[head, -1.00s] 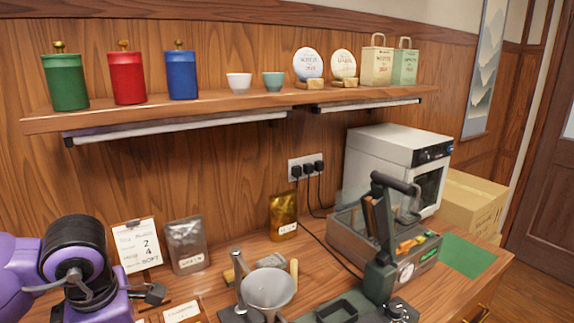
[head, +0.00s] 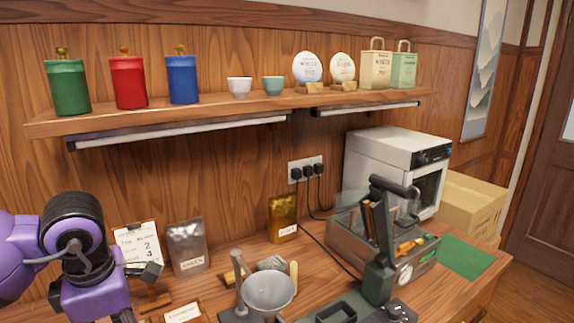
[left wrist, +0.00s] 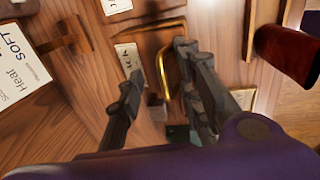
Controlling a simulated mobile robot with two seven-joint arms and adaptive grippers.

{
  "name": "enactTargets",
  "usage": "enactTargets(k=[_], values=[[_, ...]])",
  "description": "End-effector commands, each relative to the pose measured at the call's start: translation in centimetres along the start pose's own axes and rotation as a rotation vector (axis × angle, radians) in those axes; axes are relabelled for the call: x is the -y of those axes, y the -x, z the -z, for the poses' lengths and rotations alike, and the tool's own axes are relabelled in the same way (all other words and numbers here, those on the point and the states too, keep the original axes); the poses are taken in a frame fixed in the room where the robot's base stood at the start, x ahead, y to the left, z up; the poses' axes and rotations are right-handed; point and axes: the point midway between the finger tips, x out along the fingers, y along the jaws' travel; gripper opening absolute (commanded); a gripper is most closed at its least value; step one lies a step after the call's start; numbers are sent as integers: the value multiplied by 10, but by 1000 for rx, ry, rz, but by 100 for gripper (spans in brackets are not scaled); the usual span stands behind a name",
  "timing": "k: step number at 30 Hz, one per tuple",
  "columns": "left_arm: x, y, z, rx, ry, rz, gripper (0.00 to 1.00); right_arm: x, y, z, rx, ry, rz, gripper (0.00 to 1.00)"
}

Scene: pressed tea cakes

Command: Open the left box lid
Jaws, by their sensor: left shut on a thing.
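In the left wrist view, a brass handle (left wrist: 163,72) on a wooden piece shows between the fingers of my left gripper (left wrist: 160,68). The gripper is shut on this handle; the exact contact is hard to see. Whether the wooden piece is the left box lid, and how far it is raised, I cannot tell. In the head view my left gripper is only partly seen below my purple arm at the lower left, and the box is not clearly visible there. My right gripper does not show.
An order card (head: 138,246) and a grey pouch (head: 186,246) stand near my left arm. A small label (head: 183,312) lies at the front. A metal funnel (head: 268,292) and a dark green press (head: 380,245) stand to the right.

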Motion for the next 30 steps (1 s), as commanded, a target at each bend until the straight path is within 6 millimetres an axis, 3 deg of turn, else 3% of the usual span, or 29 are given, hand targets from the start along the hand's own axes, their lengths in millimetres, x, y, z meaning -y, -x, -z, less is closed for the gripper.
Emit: enactTargets(k=[16, 22, 30], values=[[-15, 7, 0, 0, 6, -10, 32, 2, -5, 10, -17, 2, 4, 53], [-22, 11, 0, 0, 5, -8, 40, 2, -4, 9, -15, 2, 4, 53], [-22, 11, 0, -1, 4, -7, 42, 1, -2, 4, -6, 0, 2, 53]])
